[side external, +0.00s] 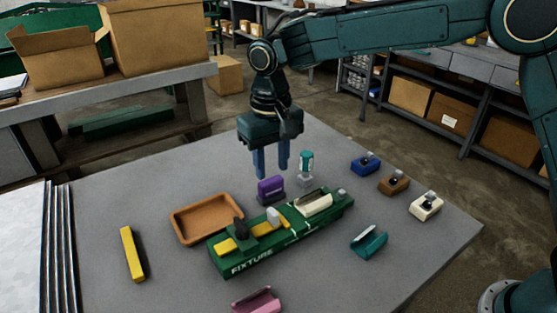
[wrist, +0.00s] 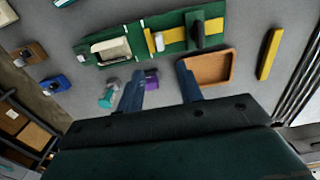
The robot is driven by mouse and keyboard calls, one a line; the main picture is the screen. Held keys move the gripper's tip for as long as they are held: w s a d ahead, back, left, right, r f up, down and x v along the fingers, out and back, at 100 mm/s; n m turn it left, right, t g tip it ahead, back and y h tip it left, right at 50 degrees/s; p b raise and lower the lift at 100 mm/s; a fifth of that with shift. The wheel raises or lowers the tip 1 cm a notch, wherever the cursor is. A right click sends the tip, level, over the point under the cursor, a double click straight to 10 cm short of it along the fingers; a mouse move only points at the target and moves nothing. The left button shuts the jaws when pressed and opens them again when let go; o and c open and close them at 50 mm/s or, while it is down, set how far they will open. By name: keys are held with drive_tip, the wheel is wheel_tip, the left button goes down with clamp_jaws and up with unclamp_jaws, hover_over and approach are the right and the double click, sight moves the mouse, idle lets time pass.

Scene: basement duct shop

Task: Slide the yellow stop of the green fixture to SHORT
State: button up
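The green fixture (side external: 290,236) lies across the middle of the table, marked FIXTURE on its front side; it also shows in the wrist view (wrist: 135,30). A yellow strip (side external: 226,246) runs along its left half, and I take it as the yellow stop; it shows in the wrist view (wrist: 175,36). A black upright piece (side external: 240,229) and a pale block (side external: 273,217) stand at the strip. A cream block (side external: 315,205) sits in the fixture's right half. I cannot read a SHORT mark. My gripper (side external: 271,165) is open and empty, above and behind the fixture, apart from it.
A purple block (side external: 270,189) and a teal-capped piece (side external: 306,164) stand behind the fixture. An orange tray (side external: 205,218) is close at its left. A yellow bar (side external: 132,253), teal holder (side external: 369,242) and pink holder (side external: 256,302) lie around it. Blue, brown and white pieces stand right.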

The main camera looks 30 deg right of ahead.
sight(273, 211)
drive_tip(key=shift+f, duration=0.2)
wheel_tip(273, 211, down, 14)
drive_tip(key=shift+r, duration=0.25)
idle(0.4)
clamp_jaws()
